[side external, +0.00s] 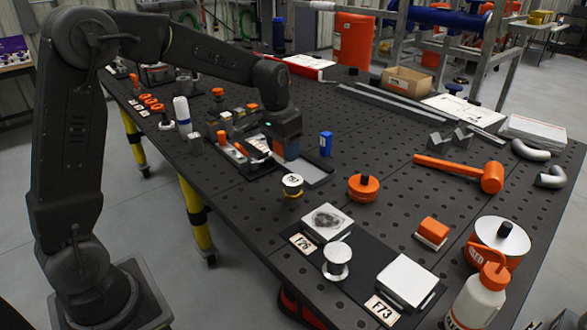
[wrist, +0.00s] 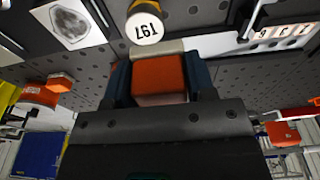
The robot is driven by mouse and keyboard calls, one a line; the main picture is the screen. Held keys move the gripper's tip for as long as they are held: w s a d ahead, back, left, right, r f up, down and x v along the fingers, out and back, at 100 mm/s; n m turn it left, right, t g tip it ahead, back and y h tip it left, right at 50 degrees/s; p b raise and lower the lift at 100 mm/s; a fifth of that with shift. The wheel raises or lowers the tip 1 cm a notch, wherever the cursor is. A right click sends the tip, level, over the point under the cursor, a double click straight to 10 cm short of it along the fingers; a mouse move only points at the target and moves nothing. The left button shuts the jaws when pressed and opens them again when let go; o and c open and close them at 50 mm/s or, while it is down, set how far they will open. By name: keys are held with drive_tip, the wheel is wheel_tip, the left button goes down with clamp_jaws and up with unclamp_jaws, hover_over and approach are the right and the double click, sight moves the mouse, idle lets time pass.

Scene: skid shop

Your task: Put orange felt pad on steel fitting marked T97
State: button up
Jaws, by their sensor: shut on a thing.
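My gripper (wrist: 158,78) is shut on the orange felt pad (wrist: 158,72), which sits between its two dark blue fingers with a pale strip along one edge. In the side view a small white-topped fitting (side external: 292,181) stands just in front of my gripper. The pad appears apart from the fitting.
A blue block (side external: 326,143) stands right of my gripper, and a tray of orange-topped parts (side external: 245,158) lies left. A round orange part (side external: 363,187), a plate with a grey patch (side external: 326,222) and a white-topped spool (side external: 337,257) stand nearer the front. An orange mallet (side external: 465,172) lies at right.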

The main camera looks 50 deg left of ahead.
sight(294, 179)
drive_tip(key=shift+w+d+f, duration=0.65)
drive_tip(key=shift+d+f, duration=0.15)
drive_tip(key=shift+d, duration=0.2)
drive_tip(key=shift+f, duration=1.9)
drive_tip(key=shift+f, duration=0.1)
drive_tip(key=o, duration=0.9)
